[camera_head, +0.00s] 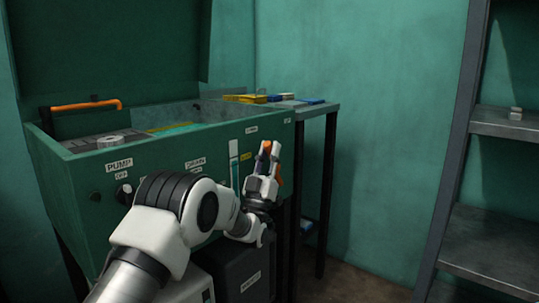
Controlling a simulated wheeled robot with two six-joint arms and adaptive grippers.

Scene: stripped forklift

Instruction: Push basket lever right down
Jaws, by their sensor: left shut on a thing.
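A green washing basin (75,180) stands at the left with its lid raised. An orange bent lever (85,106) sits above its left rim, lying nearly level. My left gripper (267,160) is in front of the basin's right front corner, pointing up. It is shut on an orange piece (266,147) that shows between its fingers, which looks like the right basket lever. The gripper hides most of this lever. My right gripper is not in view.
A side table (318,108) with yellow and blue items stands right of the basin. A dark box (245,270) is below the basin front. A metal shelf (490,245) stands at the far right. Floor between table and shelf looks clear.

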